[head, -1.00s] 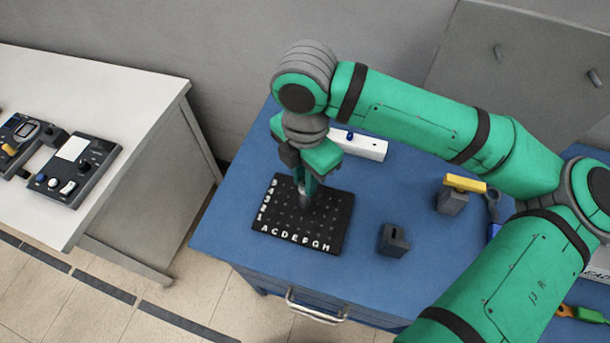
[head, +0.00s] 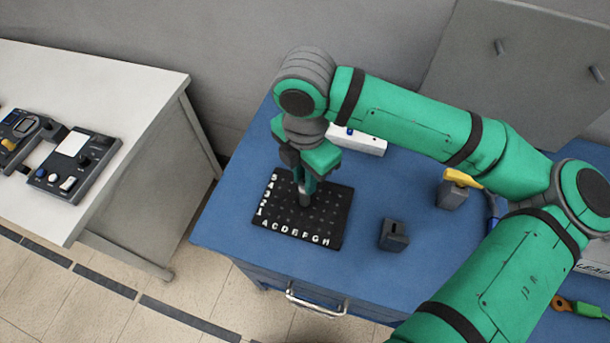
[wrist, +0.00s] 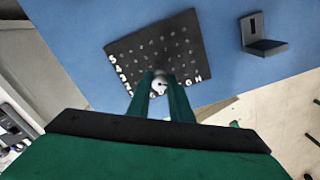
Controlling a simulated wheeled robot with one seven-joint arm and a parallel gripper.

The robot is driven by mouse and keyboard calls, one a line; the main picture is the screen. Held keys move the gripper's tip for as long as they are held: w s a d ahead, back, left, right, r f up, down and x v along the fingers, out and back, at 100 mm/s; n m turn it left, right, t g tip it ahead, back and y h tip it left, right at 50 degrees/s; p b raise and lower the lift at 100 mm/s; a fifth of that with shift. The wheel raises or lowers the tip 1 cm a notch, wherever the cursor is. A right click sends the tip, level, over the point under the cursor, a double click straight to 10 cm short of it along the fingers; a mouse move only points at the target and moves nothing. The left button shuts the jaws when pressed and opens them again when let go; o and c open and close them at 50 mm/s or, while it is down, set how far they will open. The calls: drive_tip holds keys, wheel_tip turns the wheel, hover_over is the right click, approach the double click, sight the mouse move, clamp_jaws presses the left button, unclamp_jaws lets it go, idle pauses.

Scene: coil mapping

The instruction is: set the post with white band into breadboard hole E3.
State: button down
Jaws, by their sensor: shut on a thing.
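The black breadboard (head: 325,228) lies on the blue table, with white letters along its front edge and numbers up its left side. It also shows in the wrist view (wrist: 195,40). My gripper (head: 306,186) is over the middle of the board, pointing down. It is shut on a grey post (head: 305,198), held upright; its lower end is at or just above the board. In the wrist view the post's pale round top (wrist: 159,84) sits between my two green fingers. I cannot tell which hole is under the post, or whether it is in one.
A dark slotted block (head: 394,235) stands right of the board. A white box with a blue knob (head: 360,140) is behind it. A grey block with a yellow piece (head: 453,190) stands farther right. Bare blue table surrounds the board.

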drive_tip(key=shift+f, duration=0.45)
idle(0.6)
drive_tip(key=m, duration=0.5)
drive_tip(key=c, duration=1.5)
unclamp_jaws()
wheel_tip(320, 180, up, 11)
drive_tip(key=shift+s+f, duration=0.1)
